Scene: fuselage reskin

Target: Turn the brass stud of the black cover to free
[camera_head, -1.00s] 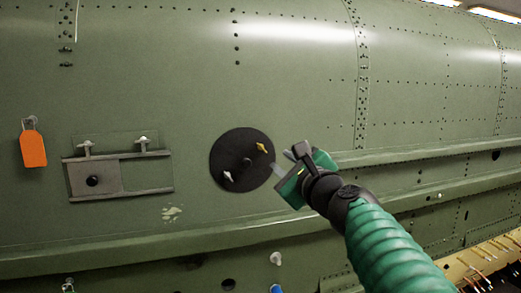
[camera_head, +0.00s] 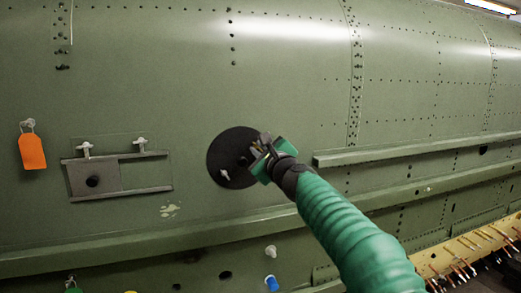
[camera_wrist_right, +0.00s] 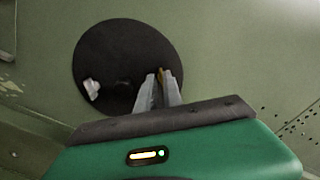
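The round black cover (camera_head: 222,168) lies on the green fuselage skin, with a dark knob in its middle. It also shows in the right wrist view (camera_wrist_right: 112,45). Its silver stud (camera_head: 225,174) is at the lower left and stands clear. The brass stud (camera_wrist_right: 160,75) is at the cover's right side, between the fingertips of my right gripper (camera_wrist_right: 159,80). In the head view my right gripper (camera_head: 260,149) reaches the cover's right edge and mostly hides the brass stud. The fingers are close around the stud; whether they press on it cannot be told. My left gripper is not in view.
A bracket plate (camera_head: 135,177) with two pale studs is left of the cover. An orange tag (camera_head: 32,151) hangs at the far left. A long rail (camera_head: 420,190) runs below the cover. A tool-lined ledge (camera_head: 470,245) is at the lower right.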

